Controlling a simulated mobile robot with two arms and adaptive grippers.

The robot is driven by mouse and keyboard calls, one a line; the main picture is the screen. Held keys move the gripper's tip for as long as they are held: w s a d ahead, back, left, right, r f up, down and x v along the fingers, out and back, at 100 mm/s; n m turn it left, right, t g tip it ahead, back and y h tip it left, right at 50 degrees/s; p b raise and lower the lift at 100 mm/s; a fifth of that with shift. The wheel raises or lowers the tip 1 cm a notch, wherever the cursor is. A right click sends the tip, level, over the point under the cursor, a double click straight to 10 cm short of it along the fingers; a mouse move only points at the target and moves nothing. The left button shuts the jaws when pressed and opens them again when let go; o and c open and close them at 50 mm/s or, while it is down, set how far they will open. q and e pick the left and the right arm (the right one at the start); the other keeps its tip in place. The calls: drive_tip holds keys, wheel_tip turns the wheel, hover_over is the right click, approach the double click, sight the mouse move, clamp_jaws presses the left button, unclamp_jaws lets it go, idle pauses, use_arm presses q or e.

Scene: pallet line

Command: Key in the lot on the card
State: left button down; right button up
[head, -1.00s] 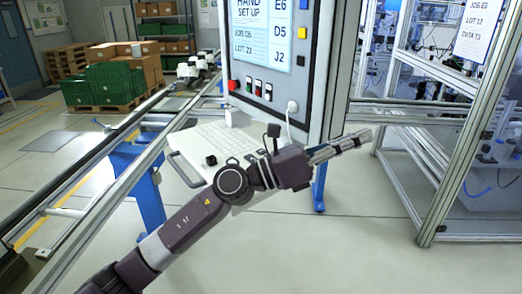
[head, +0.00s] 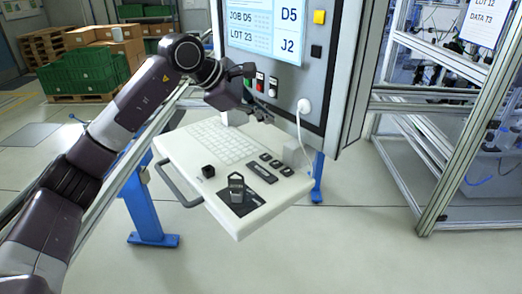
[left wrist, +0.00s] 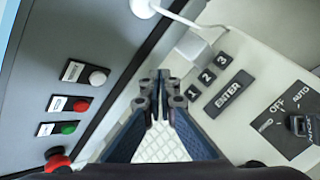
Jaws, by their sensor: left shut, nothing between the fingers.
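The white card (head: 490,20) at the upper right reads "LOT 12" and a "DATA" line; its top is cut off. The keys 1 (left wrist: 192,90), 2 (left wrist: 207,76) and 3 (left wrist: 222,62) sit in a row on the white console shelf (head: 190,160), beside the ENTER key (left wrist: 228,92). The screen (head: 265,28) reads "JOB D5" and "LOT 23". My left gripper (head: 268,117) is shut and empty above the shelf's back part, close to the panel. Its closed tips (left wrist: 160,80) appear just left of key 1 in the left wrist view. My right gripper is out of view.
A selector switch (left wrist: 302,125) with OFF and AUTO marks sits near the shelf's front. A plug and cable (head: 303,105) hang by the panel. White, red and green buttons (left wrist: 68,128) and a red knob (left wrist: 57,160) are on the panel. A keyboard (head: 222,142) lies on the shelf.

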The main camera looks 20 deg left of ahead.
sight(264, 157)
use_arm(q)
wheel_tip(264, 157, down, 9)
drive_tip(key=b, duration=0.6)
drive_tip(key=shift+s+a+r, duration=0.1)
drive_tip(key=shift+r, duration=0.05)
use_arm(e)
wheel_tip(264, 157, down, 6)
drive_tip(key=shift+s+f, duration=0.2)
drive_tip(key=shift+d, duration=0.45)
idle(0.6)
use_arm(q)
drive_tip(key=shift+f+b, duration=0.4)
drive_tip(key=shift+b, duration=0.15)
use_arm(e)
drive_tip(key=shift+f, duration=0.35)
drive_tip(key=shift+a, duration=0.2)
